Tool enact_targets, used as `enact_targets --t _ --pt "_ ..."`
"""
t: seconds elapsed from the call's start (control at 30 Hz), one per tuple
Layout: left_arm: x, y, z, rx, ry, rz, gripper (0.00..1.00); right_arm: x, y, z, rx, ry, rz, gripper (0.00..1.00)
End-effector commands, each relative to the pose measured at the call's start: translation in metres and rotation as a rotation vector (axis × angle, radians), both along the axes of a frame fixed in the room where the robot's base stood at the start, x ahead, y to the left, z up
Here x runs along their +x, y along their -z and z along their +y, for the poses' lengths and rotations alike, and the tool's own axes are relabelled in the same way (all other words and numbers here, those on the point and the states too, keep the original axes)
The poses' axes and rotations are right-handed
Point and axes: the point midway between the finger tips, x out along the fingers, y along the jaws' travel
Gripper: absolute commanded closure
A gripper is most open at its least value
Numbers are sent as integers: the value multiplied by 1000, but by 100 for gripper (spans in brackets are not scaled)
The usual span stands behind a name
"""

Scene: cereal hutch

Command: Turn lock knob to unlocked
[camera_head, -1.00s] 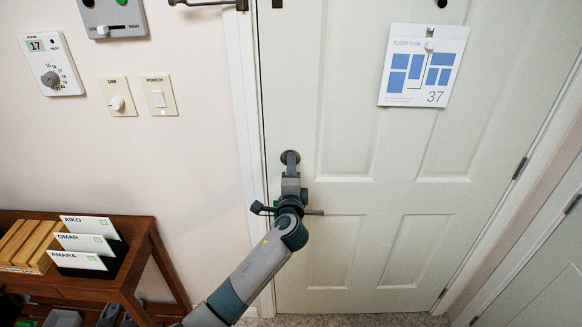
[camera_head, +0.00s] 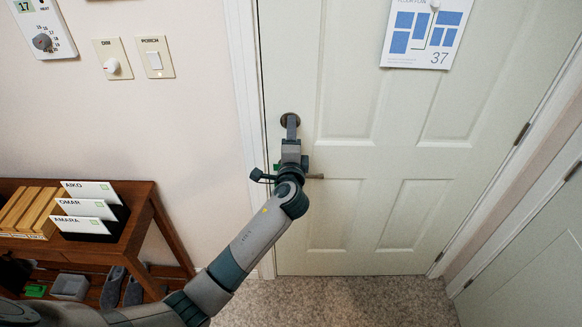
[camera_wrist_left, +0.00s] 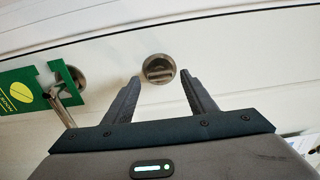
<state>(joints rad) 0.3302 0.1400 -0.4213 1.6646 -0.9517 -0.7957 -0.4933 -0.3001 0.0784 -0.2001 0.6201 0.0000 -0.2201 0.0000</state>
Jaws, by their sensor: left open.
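The lock knob (camera_head: 290,119) is a round metal fitting near the left edge of the white door (camera_head: 345,120), above the lever handle (camera_head: 315,176). In the left wrist view the knob (camera_wrist_left: 158,69) shows a raised thumb-turn bar that lies about level in that picture. My left gripper (camera_head: 291,122) is in front of the knob and partly covers it in the head view. In the left wrist view the gripper (camera_wrist_left: 160,82) is open, with one finger on each side and slightly short of the knob. Nothing is between the fingers. My right gripper is out of view.
A green door hanger (camera_wrist_left: 35,92) hangs by the lever handle (camera_wrist_left: 62,90) in the left wrist view. A wooden hutch (camera_head: 150,215) with name cards stands at the left. A floor plan sheet (camera_head: 425,35) is on the door. Bare floor shows below.

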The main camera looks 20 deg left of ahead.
Motion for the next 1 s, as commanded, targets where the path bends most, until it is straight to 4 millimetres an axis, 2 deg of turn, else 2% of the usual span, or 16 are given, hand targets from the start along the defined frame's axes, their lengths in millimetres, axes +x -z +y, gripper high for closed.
enact_targets --t 0.7,0.83,1.0 --pt "-126 3 -37 -1 2 1 48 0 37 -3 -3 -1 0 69" --pt "-141 2 -41 0 1 1 48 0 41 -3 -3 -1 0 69" --pt "-150 1 -44 0 1 0 48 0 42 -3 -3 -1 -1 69"
